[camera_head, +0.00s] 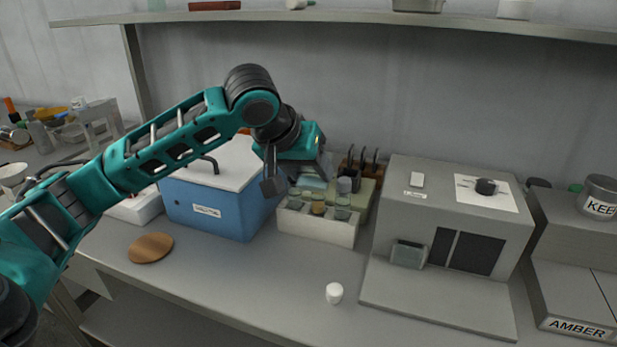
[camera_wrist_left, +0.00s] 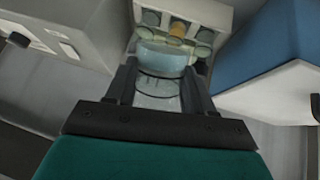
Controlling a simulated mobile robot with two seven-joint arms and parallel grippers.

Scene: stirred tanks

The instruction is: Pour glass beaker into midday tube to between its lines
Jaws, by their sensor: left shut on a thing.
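My left gripper (camera_head: 298,174) is shut on the glass beaker (camera_wrist_left: 160,62) and holds it above the white tube rack (camera_head: 318,231). The beaker is clear with a bluish tint; in the head view it is partly hidden behind the gripper. Its fill level cannot be told. In the left wrist view its mouth is toward the rack, whose tubes show just beyond it. One tube (camera_head: 318,208) has yellowish contents; a greenish tube (camera_head: 342,213) stands to its right. No label on the tubes is readable, so I cannot tell which is the midday tube.
A blue box with a white lid (camera_head: 208,205) stands left of the rack. A grey machine (camera_head: 450,220) with a step stands to the right. A white cap (camera_head: 334,293) and a round wooden mat (camera_head: 150,248) lie on the bench. The bench front is mostly clear.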

